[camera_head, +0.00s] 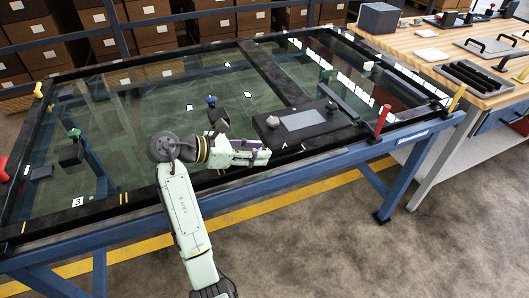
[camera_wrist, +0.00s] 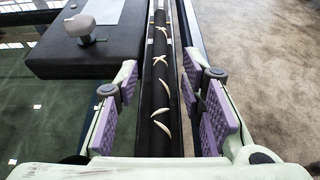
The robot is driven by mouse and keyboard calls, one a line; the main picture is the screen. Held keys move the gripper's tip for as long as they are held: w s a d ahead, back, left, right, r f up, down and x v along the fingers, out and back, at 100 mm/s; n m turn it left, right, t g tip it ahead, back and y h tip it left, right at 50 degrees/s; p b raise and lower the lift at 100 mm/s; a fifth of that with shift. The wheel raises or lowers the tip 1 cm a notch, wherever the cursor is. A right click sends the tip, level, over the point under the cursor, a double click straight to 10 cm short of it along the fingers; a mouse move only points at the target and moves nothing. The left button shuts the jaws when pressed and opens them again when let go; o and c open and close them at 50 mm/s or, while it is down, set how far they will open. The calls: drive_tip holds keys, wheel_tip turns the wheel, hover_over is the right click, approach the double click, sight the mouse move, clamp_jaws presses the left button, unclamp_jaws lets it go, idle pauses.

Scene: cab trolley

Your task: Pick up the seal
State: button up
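A long black strip with white marks, which looks like the seal (camera_wrist: 161,90), lies in a narrow channel along the frame and runs straight ahead in the wrist view. My gripper (camera_wrist: 166,112) is open, with one purple-padded finger on each side of the strip. The pads stand clear of it; how high they are above it is hard to tell. In the head view my gripper (camera_head: 264,157) is over the near long edge of the glass-topped frame (camera_head: 140,196). The strip is too small to make out for certain there.
A dark block with a grey panel and knob (camera_head: 303,121) sits close beyond my gripper. A red post (camera_head: 383,120) and a yellow post (camera_head: 457,98) stand at the right. A wooden bench (camera_head: 440,45) with black-handled plates is at the back right. Open floor lies in front.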

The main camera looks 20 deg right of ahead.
clamp_jaws()
idle(0.6)
